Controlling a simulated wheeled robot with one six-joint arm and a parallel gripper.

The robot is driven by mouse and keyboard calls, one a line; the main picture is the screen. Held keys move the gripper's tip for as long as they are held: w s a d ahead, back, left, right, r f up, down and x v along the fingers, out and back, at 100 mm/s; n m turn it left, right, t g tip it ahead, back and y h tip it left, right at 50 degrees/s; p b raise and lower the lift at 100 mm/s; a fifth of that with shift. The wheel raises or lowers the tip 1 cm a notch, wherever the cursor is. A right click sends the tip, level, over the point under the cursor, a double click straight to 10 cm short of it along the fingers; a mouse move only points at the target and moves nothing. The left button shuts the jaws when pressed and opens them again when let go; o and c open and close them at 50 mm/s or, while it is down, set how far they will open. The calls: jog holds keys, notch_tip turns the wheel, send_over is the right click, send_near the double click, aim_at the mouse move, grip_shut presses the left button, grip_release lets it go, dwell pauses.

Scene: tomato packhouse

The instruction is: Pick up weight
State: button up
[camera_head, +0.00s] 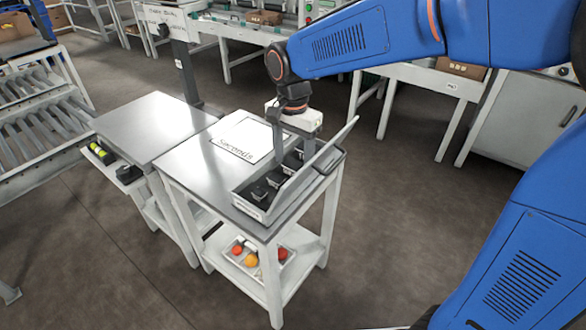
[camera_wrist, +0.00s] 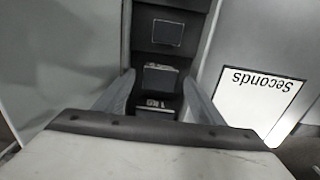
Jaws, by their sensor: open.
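An open grey case (camera_head: 254,211) lies on the metal-topped table, with its lid raised along the right side. Several dark block-like weights (camera_head: 260,191) sit in a row of compartments inside it. In the wrist view, a dark weight (camera_wrist: 160,76) with a pale edge lies between my fingers, and another block (camera_wrist: 168,33) shows farther up the row. My gripper (camera_head: 293,157) points down over the far part of the case, open. It also shows in the wrist view (camera_wrist: 158,98), with one finger on each side of the row. I cannot tell whether the fingers touch anything.
A white "Seconds" sheet (camera_head: 238,137) lies left of the case. A shelf below holds a tray with tomatoes (camera_head: 251,260). A second metal-topped table (camera_head: 150,125) stands to the left, beside a roller conveyor (camera_head: 40,110). Benches stand behind. The floor in front is clear.

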jog(key=shift+f, duration=0.7)
jog(key=shift+c, duration=0.2)
jog(key=c, duration=1.5)
jog(key=shift+r, duration=0.1)
